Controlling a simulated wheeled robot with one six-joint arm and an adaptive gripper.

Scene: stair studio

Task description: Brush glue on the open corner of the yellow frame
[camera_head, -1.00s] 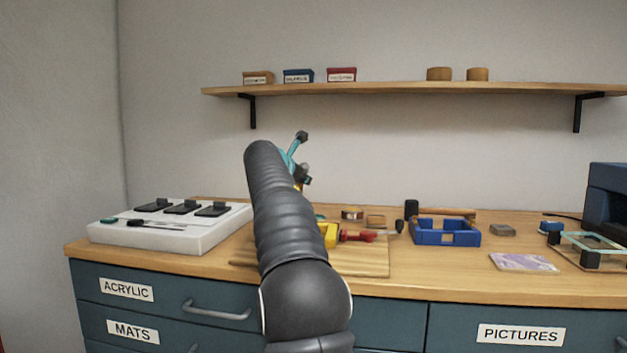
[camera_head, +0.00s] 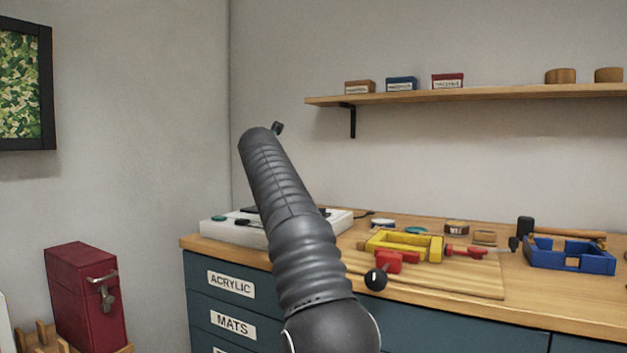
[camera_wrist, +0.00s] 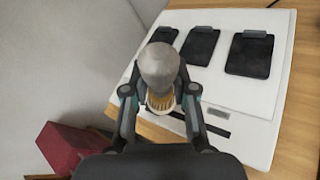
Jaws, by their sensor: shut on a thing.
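The yellow frame (camera_head: 432,247) lies on a wooden board (camera_head: 480,285) on the bench, right of my arm in the head view. A red clamp with a black ball handle (camera_head: 388,263) sits at its near side, and another red clamp (camera_head: 465,252) at its right. I cannot tell which corner is open. My gripper (camera_wrist: 160,97) is shut on a brush (camera_wrist: 160,66) with a rounded grey end and tan bristles, in the wrist view. Beyond it is the white tray. In the head view my arm hides most of the gripper, and the frame is outside the wrist view.
The white tray (camera_wrist: 262,138) with several black pads stands at the bench's left end, partly behind my arm. A blue frame (camera_head: 570,256) and a mallet (camera_head: 526,234) lie to the right. A red cabinet (camera_head: 85,295) stands at the left. A shelf (camera_head: 480,96) runs above.

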